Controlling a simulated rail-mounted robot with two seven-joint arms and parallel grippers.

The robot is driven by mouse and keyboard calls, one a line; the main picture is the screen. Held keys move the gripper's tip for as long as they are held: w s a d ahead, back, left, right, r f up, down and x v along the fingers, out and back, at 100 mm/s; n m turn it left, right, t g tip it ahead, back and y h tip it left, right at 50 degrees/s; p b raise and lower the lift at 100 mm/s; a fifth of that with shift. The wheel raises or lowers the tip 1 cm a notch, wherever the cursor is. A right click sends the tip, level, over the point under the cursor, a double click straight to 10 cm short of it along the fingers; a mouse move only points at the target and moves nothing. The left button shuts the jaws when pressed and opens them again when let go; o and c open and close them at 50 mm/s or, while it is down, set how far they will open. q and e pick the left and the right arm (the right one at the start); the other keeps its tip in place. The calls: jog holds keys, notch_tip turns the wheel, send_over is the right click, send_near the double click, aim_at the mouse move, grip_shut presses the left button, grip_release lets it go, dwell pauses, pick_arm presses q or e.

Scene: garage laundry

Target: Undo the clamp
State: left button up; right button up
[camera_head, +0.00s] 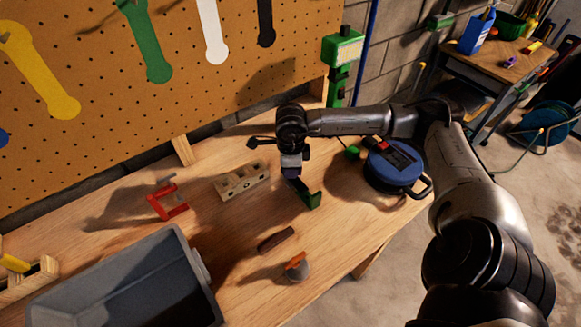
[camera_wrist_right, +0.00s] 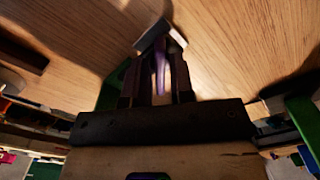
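A dark green clamp-like piece (camera_head: 310,198) stands on the workbench, right of the middle in the head view. In the right wrist view, green parts (camera_wrist_right: 112,88) show beside my right gripper. My right gripper (camera_head: 292,172) points down at the green piece's upper left end and partly hides it. In the wrist view a narrow purple part (camera_wrist_right: 161,68) lies between the fingers, with a tilted grey bar (camera_wrist_right: 153,36) beyond it. Whether the fingers press on the purple part is unclear. A red C-shaped clamp (camera_head: 168,204) stands farther left, apart from the gripper. My left gripper is out of view.
A wooden block with holes (camera_head: 243,182) lies between the red clamp and my gripper. A grey bin (camera_head: 207,292) fills the front left. A blue round device (camera_head: 378,178) sits right. A brown piece (camera_head: 276,240) and an orange-topped item (camera_head: 297,268) lie in front. A pegboard (camera_head: 110,110) stands behind.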

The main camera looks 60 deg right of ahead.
jog(key=shift+o, duration=1.1)
jog(key=shift+s+f, duration=0.1)
jog(key=shift+r, duration=0.2)
notch_tip(320, 180, up, 14)
jog(key=p, duration=0.2)
jog(key=shift+f, duration=0.25)
jog(key=shift+o, duration=0.4)
